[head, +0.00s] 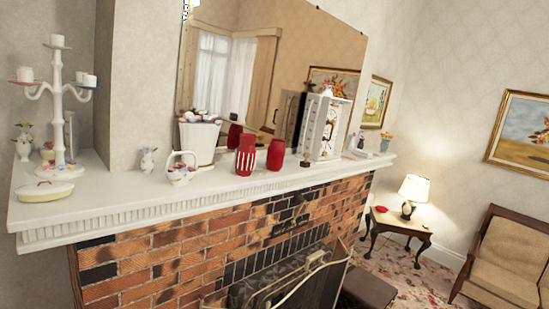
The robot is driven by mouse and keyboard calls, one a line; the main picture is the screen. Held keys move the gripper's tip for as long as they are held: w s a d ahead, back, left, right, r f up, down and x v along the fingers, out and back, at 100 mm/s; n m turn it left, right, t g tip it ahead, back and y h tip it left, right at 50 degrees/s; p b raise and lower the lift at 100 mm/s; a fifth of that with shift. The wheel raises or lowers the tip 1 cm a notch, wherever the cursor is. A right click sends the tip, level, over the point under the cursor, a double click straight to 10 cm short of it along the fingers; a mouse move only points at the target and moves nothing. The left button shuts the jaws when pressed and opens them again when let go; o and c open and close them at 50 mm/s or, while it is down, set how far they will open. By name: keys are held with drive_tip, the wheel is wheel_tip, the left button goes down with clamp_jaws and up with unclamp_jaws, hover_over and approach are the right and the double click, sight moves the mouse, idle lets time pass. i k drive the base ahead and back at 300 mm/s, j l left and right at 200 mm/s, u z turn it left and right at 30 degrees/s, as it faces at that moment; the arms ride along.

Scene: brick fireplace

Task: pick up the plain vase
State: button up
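A plain red vase (276,154) stands upright on the white mantel shelf (120,209), near the middle. A taller red vase with white stripes (246,156) stands just to its left, with a small gap between them. Both are reflected in the mirror behind. My gripper is not in view.
Right of the plain vase are a small dark object (305,160) and a white clock (327,126). To the left stand a white pot (197,142), a small basket (181,171) and a candelabra (59,110). The shelf front is bare. A fire screen (290,285) stands below.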

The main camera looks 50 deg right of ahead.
sight(276, 149)
drive_tip(key=i+l, duration=0.25)
drive_tip(key=l, duration=0.2)
drive_tip(key=i+l+z, duration=0.1)
drive_tip(key=i+l, duration=0.15)
drive_tip(key=l, duration=0.25)
drive_tip(key=i+l, duration=0.25)
drive_tip(key=l, duration=0.2)
drive_tip(key=i+l+z, duration=0.1)
drive_tip(key=i+l, duration=0.15)
drive_tip(key=l, duration=0.2)
drive_tip(key=i+l, duration=0.25)
drive_tip(key=l, duration=0.2)
drive_tip(key=z, duration=0.05)
